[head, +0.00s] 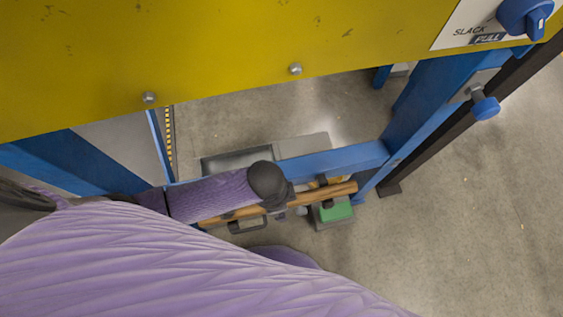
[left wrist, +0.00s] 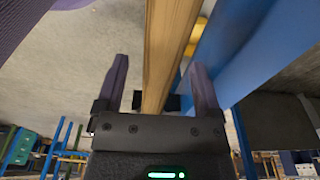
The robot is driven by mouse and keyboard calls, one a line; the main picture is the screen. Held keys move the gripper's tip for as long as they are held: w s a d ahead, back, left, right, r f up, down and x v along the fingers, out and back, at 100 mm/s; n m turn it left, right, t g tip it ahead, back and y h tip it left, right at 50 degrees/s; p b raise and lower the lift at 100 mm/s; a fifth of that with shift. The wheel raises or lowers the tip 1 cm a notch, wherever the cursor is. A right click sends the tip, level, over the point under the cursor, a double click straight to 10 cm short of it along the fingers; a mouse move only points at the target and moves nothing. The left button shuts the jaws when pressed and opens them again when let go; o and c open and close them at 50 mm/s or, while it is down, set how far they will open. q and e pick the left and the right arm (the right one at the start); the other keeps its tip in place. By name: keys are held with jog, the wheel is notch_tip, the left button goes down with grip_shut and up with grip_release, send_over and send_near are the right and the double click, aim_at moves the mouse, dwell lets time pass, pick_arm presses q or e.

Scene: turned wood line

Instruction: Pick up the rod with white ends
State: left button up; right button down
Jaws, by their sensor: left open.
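A long light-brown wooden rod (head: 335,191) runs slantwise beneath my left arm in the head view, partly covered by it. No white end shows on the visible parts. In the left wrist view the wood (left wrist: 168,45) runs away between the two purple fingers of my left gripper (left wrist: 160,68), one finger on each side. The fingers stand open with gaps beside the wood. In the head view the fingers are mostly hidden by my dark wrist. My right gripper is not in view.
A yellow panel (head: 220,60) with bolts fills the top of the head view. A blue crossbar (head: 335,160) and a blue post (head: 425,100) stand close to the rod. A green-topped grey box (head: 337,212) lies below the rod's right part. Open concrete floor is at right.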

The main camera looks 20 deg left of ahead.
pick_arm(q)
jog(key=shift+r, duration=0.1)
grip_shut()
jog(key=shift+p, duration=0.3)
